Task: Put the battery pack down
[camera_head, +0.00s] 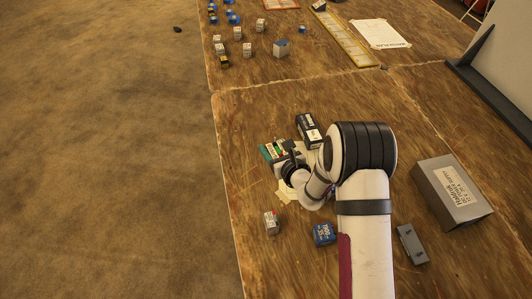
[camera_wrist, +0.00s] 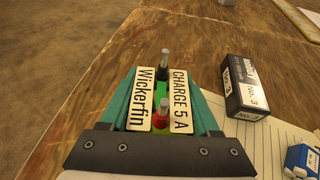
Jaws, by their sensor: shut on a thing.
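In the wrist view the pack (camera_wrist: 122,102) fills the middle, with labels reading "Wickerfin" and "CHARGE 5 A". Two metal posts stand along its centre line, with red and green between the labels. My gripper (camera_head: 284,160) is shut on the pack; my arm partly covers it in the head view.
A black "No. 3" box (camera_wrist: 243,88) lies close to the pack's right. Lined paper (camera_wrist: 276,145) lies right of my gripper. A small pale block (camera_head: 271,222), a blue block (camera_head: 323,235), and a large grey box (camera_head: 452,192) stand nearby. The wooden table's left edge is close.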

